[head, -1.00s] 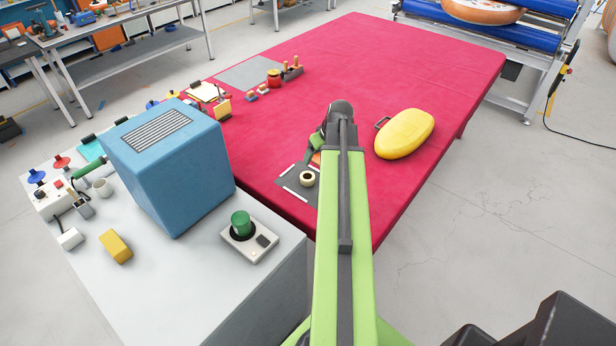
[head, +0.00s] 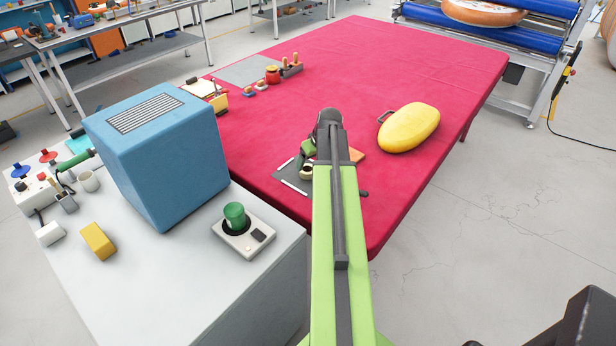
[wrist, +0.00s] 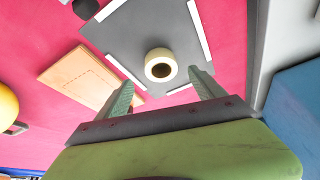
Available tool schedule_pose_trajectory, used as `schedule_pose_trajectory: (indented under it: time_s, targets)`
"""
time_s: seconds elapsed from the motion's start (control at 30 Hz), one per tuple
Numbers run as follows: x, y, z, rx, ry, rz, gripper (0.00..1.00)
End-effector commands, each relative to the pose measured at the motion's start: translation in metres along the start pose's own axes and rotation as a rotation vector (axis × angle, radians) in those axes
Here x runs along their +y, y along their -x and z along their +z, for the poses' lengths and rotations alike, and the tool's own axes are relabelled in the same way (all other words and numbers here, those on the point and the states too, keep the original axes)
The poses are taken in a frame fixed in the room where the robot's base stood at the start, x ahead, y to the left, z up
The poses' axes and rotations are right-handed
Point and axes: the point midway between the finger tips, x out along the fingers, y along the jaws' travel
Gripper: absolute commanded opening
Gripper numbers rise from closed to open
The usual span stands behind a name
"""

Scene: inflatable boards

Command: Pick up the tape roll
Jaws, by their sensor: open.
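The tape roll (wrist: 160,65) is a cream ring with a dark core. In the wrist view it lies on a dark grey mat (wrist: 120,35) with white edge strips, on the red table. My gripper (wrist: 160,85) is open and empty. In the wrist view its two green fingers reach toward the roll, which appears just beyond the tips and between their lines. I cannot tell the height gap.
An orange-brown flat piece (wrist: 85,77) lies beside the mat. A yellow rounded case (head: 409,127) lies to the right on the red table (head: 400,70). A large blue box (head: 158,150) and a green-knobbed device (head: 243,235) stand on the grey bench to the left.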

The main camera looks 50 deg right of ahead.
Motion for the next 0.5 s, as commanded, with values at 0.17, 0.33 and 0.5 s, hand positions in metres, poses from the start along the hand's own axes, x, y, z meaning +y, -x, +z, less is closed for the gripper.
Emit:
schedule_pose_trajectory:
  time_s: [0.17,0.33,0.5]
  targets:
    - [-0.002,-0.028,0.005,0.0,0.0,0.0,0.79]
    - [-0.002,-0.053,0.005,0.0,0.0,0.0,0.79]
    - [-0.003,-0.05,0.004,0.0,0.0,0.0,0.79]
